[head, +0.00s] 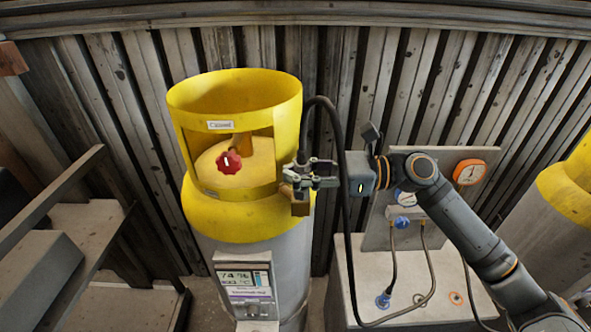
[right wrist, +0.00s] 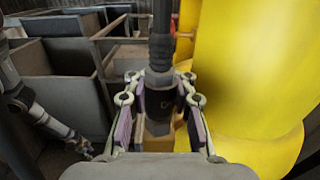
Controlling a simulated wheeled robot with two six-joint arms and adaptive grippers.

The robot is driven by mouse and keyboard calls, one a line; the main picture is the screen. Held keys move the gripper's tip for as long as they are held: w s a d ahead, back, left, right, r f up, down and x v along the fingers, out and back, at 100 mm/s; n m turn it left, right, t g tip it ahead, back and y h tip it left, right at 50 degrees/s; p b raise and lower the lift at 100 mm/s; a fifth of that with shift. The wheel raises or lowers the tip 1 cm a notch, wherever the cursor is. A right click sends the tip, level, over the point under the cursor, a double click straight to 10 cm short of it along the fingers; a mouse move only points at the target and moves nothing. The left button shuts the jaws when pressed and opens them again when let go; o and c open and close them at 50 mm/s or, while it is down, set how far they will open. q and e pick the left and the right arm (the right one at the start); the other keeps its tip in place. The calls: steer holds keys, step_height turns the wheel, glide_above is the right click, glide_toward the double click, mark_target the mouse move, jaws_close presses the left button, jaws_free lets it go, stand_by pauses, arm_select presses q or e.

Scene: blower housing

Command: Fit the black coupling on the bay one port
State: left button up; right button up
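The black coupling (right wrist: 160,100) is on the end of a black hose and stands upright between the fingers of my right gripper (right wrist: 161,84). The fingers close on its two sides. In the head view my right gripper (head: 308,180) is at the right side of the yellow-collared cylinder (head: 250,222) and mostly hides the coupling. A brass-coloured fitting (head: 299,208), seemingly the port, shows right below the gripper; it also shows under the coupling in the right wrist view (right wrist: 158,142). I cannot tell whether coupling and fitting are joined. My left gripper (right wrist: 88,148) is small at the lower left there.
A red valve knob (head: 229,162) is inside the yellow collar. A display box (head: 245,283) is on the cylinder's front. Grey shelving (head: 60,250) stands at left.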

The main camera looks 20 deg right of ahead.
steer(key=o, duration=0.7)
step_height(320, 180, up, 10)
steer(key=shift+r, duration=0.1)
stand_by(0.4)
